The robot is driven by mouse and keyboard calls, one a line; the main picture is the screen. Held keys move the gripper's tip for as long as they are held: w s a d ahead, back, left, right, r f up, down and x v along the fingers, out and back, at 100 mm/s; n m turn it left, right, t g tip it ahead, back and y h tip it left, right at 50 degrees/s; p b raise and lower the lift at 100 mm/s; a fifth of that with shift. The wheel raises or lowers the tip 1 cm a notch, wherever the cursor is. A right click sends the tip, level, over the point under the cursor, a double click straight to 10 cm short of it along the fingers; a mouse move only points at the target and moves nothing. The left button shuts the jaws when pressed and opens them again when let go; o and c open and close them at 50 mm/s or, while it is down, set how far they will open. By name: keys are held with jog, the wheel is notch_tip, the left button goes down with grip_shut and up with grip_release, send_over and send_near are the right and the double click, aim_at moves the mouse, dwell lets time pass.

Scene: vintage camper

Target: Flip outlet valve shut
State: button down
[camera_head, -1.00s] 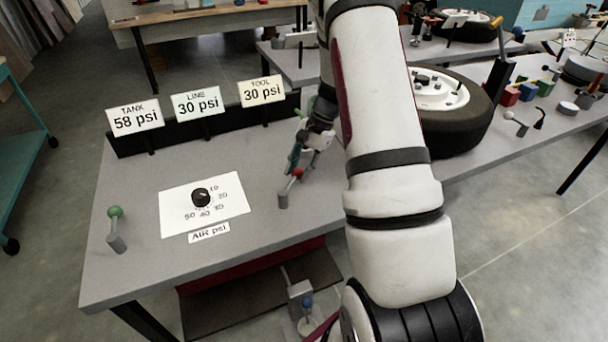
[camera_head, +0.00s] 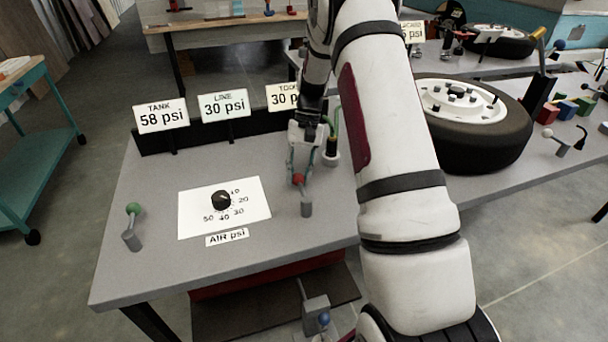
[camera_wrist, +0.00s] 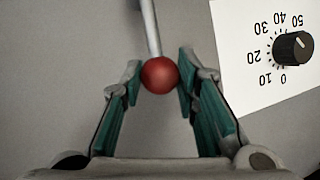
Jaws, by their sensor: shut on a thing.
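The valve lever with a red ball knob (camera_head: 298,179) stands on a short grey post (camera_head: 307,207) on the right part of the grey bench. Its lever leans slightly left and away from the post. In the wrist view the red knob (camera_wrist: 160,75) sits between the fingertips, with its pale rod (camera_wrist: 151,28) running up the picture. My gripper (camera_wrist: 160,82) is shut on the red knob, one teal-padded finger on each side. In the head view my gripper (camera_head: 301,170) comes down from behind the knob. No label for this valve shows.
A green-knobbed lever (camera_head: 133,210) stands at the bench's left. Between them lies a white dial card (camera_head: 250,211) with a black knob (camera_head: 221,199). Signs at the back read tank 58 (camera_head: 161,115), line 30 (camera_head: 224,106) and tool 30 psi. A wheel (camera_head: 500,140) is at right.

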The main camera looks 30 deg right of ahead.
jog(key=shift+w+a+n, duration=0.15)
jog(key=shift+a+n, duration=0.2)
jog(key=shift+n, duration=0.05)
jog(key=c, duration=1.2)
grip_release()
jog(key=v, duration=1.2)
jog(key=shift+w, duration=0.15)
jog(key=shift+a, duration=0.1)
